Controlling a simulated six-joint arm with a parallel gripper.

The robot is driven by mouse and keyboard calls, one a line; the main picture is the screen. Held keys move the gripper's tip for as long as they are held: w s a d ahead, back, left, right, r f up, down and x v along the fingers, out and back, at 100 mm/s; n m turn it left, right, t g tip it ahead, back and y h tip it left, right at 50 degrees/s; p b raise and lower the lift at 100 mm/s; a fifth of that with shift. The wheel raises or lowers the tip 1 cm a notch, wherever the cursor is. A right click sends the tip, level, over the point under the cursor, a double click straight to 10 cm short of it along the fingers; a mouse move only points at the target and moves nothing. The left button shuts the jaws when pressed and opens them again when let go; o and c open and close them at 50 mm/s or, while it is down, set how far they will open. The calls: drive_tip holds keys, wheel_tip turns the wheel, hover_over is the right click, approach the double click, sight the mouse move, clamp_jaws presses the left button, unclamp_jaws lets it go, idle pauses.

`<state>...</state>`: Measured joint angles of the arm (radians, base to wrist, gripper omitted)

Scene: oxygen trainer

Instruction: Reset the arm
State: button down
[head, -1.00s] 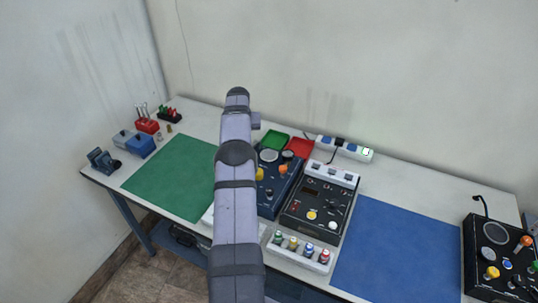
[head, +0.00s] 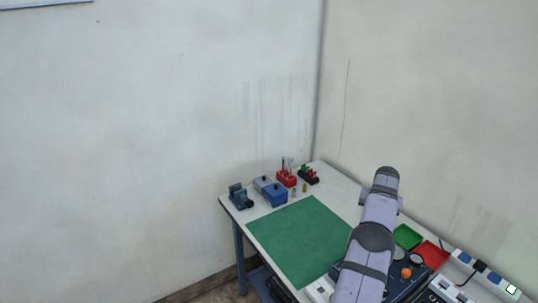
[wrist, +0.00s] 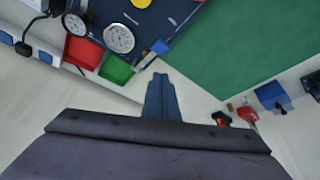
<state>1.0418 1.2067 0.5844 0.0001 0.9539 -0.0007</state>
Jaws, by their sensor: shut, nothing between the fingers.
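My gripper (wrist: 160,78) shows in the wrist view with its dark blue fingers together and nothing between them. It is over the table's back edge, near the green tray (wrist: 116,70) and the green mat (wrist: 250,45). In the head view my grey arm rises at the lower right and the gripper's fingers are hidden. The green mat (head: 300,240) lies left of my arm there.
A blue gauge panel (head: 412,278) stands beside my arm, with a green tray (head: 407,237) and a red tray (head: 432,254) behind it. A power strip (head: 485,275) lies at the right. A blue box (head: 275,196) and red holder (head: 286,179) stand at the back left.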

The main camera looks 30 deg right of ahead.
drive_tip(key=w+a+r+n+y+b, duration=0.15)
drive_tip(key=w+a, duration=0.25)
drive_tip(key=a, duration=0.5)
drive_tip(key=w+a+n+b, duration=0.1)
drive_tip(key=w+a+n, duration=0.15)
drive_tip(key=a, duration=0.55)
drive_tip(key=w+a+r+n+y+b, duration=0.1)
drive_tip(key=w+a, duration=0.3)
drive_tip(key=a, duration=0.5)
drive_tip(key=s+a+n, duration=0.1)
drive_tip(key=a, duration=0.9)
drive_tip(key=s+a+f+n+g+y+b, duration=0.1)
drive_tip(key=s+a, duration=0.3)
drive_tip(key=a, duration=0.3)
drive_tip(key=s+a+f+n+b, duration=0.1)
drive_tip(key=s+a+n, duration=0.15)
drive_tip(key=a, duration=0.35)
drive_tip(key=s+a+f+n+b, duration=0.1)
drive_tip(key=s+a+f, duration=0.1)
drive_tip(key=s+a, duration=0.3)
drive_tip(key=s+a+f+n+g, duration=0.1)
drive_tip(key=s+a, duration=0.4)
drive_tip(key=s, duration=0.6)
drive_tip(key=shift+a+f+b, duration=0.3)
drive_tip(key=shift+f+b, duration=0.1)
drive_tip(key=shift+f, duration=0.4)
drive_tip(key=shift+w+n+y, duration=0.1)
drive_tip(key=shift+n+y, duration=0.15)
